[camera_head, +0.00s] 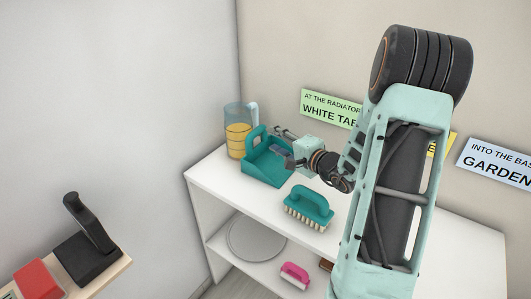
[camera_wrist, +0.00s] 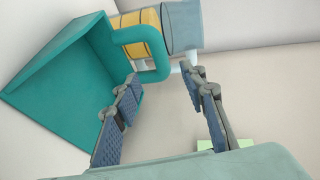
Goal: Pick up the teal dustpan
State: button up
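The teal dustpan (camera_head: 262,172) lies on the white shelf's top at its left end, with a raised loop handle. It fills the upper left of the wrist view (camera_wrist: 62,82), with its handle (camera_wrist: 160,62) near the fingertips. My gripper (camera_head: 286,148) is at the dustpan's right side. In the wrist view its fingers (camera_wrist: 161,77) are spread, with the handle in front of and partly between the tips. I see no grip on it; exact contact is unclear.
A bluish jug with yellow contents (camera_head: 238,132) stands close behind the dustpan. A teal brush (camera_head: 309,206) lies in front on the white shelf (camera_head: 228,190). A plate (camera_head: 257,240) and pink brush (camera_head: 295,274) are on the lower shelf. Walls stand close behind.

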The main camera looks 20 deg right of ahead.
aim_at(261, 131)
jog(key=x, duration=0.8)
jog(key=shift+w+d+r+p, duration=0.1)
jog(key=shift+w+d+p, duration=0.15)
jog(key=shift+w+p, duration=0.15)
jog(key=shift+c, duration=0.7)
grip_shut()
